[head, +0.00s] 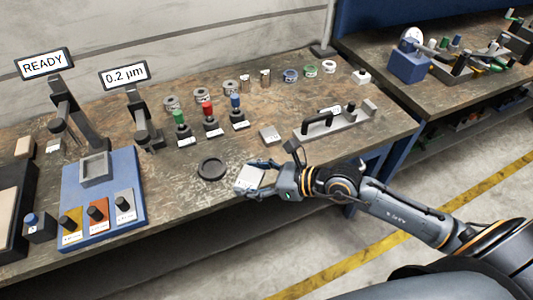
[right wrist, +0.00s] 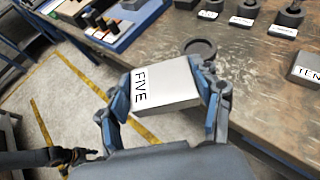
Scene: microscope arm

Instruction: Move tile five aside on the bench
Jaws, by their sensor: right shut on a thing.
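Tile five is a pale grey square block (head: 249,178) near the front edge of the bench (head: 190,205), just right of a black ring. In the right wrist view the tile (right wrist: 172,84) shows its FIVE label on one side. My right gripper (head: 258,178) is shut on the tile, with its blue fingers (right wrist: 165,98) on two opposite sides. I cannot tell whether the tile touches the bench. A dark arm end, likely my left gripper (right wrist: 75,155), shows small at the lower left of the right wrist view; its fingers are unclear.
The black ring (head: 211,168) lies beside the tile. A blue fixture (head: 130,165) stands left, a grey handled fixture (head: 340,122) right. Bare bench lies around the ring.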

